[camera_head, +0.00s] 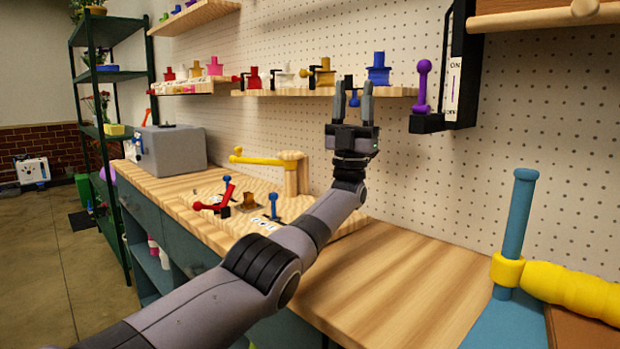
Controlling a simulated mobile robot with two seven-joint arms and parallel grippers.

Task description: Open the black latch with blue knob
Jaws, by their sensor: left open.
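My left gripper (353,86) is open, its two fingers pointing up at the edge of the wall shelf. A small blue knob (354,99) shows between the fingers, with a bit of dark latch above it, mostly hidden by the fingers. I cannot tell whether the fingers touch the knob. A blue spool-shaped piece (378,73) stands on the shelf just right of the gripper. My right gripper is not in view.
The wall shelf (270,92) also carries red, white and yellow pieces with latches. A black switch box (461,80) with a purple lever (423,85) is close to the right. The workbench (400,270) holds a yellow-armed wooden post (292,172) and small red and blue levers.

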